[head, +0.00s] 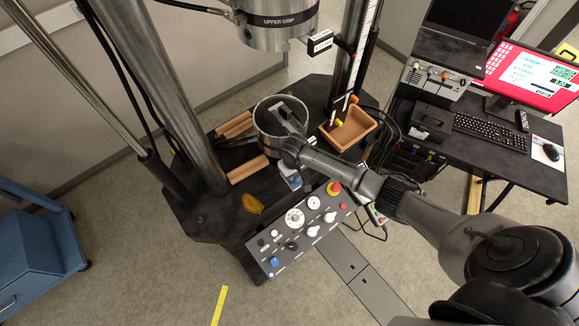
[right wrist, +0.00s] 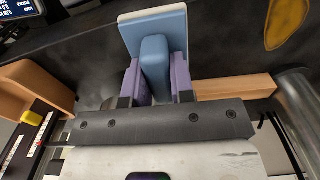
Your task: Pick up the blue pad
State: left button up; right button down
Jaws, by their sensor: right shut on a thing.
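The blue pad (right wrist: 175,30) shows in the right wrist view as a flat light-blue plate with a pale edge and a thicker blue grip block (right wrist: 155,65). My right gripper (right wrist: 154,82) has its two purple fingers closed on either side of that block and holds the pad. In the head view my right arm reaches in from the right and its hand is over the lower metal cylinder (head: 265,138). My left gripper is not in view.
An orange-brown bin (head: 350,128) is right of the cylinder. A control panel (head: 300,228) is at the front edge. The upper grip (head: 278,25) hangs above; thick columns stand around.

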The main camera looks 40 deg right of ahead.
jog(key=s+r+p, duration=0.1)
jog(key=s+p, duration=0.1)
jog(key=s+r+p, duration=0.2)
jog(key=p, duration=0.1)
jog(key=shift+s+d+r, duration=0.1)
jog(key=shift+s+d, duration=0.1)
jog(key=shift+s+d+r+b, duration=0.1)
jog(key=shift+s+r, duration=0.3)
jog(key=shift+s, duration=0.4)
jog(key=shift+s+d+r+b, duration=0.1)
jog(key=shift+s+r, duration=0.3)
jog(key=shift+s, duration=0.4)
jog(key=shift+s+d+r+b, duration=0.1)
jog(key=shift+s+r, duration=0.3)
jog(key=shift+s, duration=0.4)
